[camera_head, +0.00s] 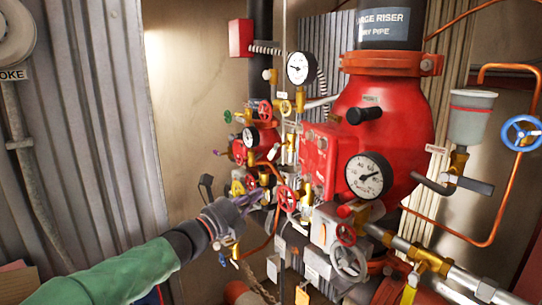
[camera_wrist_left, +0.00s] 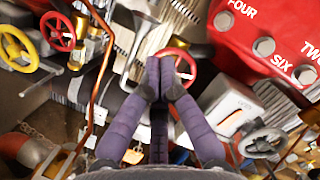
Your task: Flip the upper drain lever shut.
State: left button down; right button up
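My left gripper (camera_head: 254,198) reaches in from the lower left, at the lower left part of the valve cluster. In the left wrist view its two purple fingers (camera_wrist_left: 160,78) are together, with nothing visible between them. A red handwheel (camera_wrist_left: 177,66) shows just behind the fingertips; I cannot tell whether they touch it. I cannot tell which fitting is the upper drain lever. A grey-handled lever (camera_head: 468,184) sits on a brass valve below the grey cup (camera_head: 472,117), and a yellow lever (camera_head: 428,260) is on the lower right pipe. My right gripper is out of view.
A large red valve body (camera_head: 405,125) with gauges (camera_head: 369,176) fills the centre right. Several handwheels and thin copper pipes (camera_head: 497,200) crowd around it. A blue handwheel (camera_head: 522,133) is at far right. Corrugated metal (camera_head: 100,110) stands left, with open room before it.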

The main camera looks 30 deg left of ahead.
aim_at(272, 154)
pick_arm(q)
jog(key=shift+s+r, duration=0.1)
jog(key=shift+r, duration=0.05)
jog(key=w+r+p, duration=0.4)
jog(key=w, duration=0.7)
jog(key=shift+a+p, duration=0.4)
jog(key=shift+a, duration=0.05)
jog(key=shift+a+f+m+b, duration=0.15)
jog(key=shift+m+b, duration=0.35)
jog(key=shift+b, duration=0.25)
jog(key=shift+a, duration=0.1)
